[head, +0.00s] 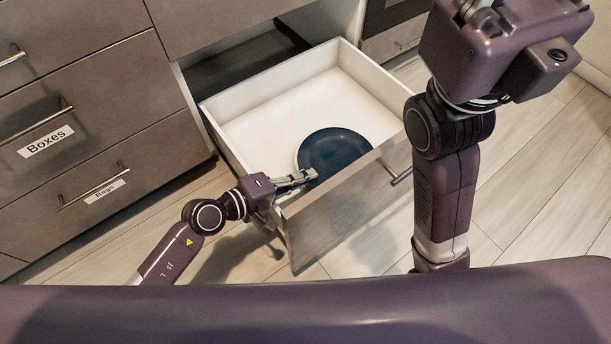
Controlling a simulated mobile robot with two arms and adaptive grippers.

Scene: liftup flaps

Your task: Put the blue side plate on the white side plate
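The dark blue side plate (335,152) is inside the open drawer, near its front panel. A thin pale rim (299,152) shows along the blue plate's left edge. It looks like the white side plate beneath, mostly hidden by the blue one. My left gripper (306,176) reaches over the drawer's left front corner, with its fingertips at the blue plate's near left edge. I cannot tell whether the fingers are closed on the rim. My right arm rises at the right, and its fingers are outside the picture.
The white-walled drawer (262,108) is pulled out, and its floor behind and left of the plates is bare. Its front panel (330,212) stands between me and the plates. Closed drawers labelled Boxes (90,120) and Bags (150,165) are at the left.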

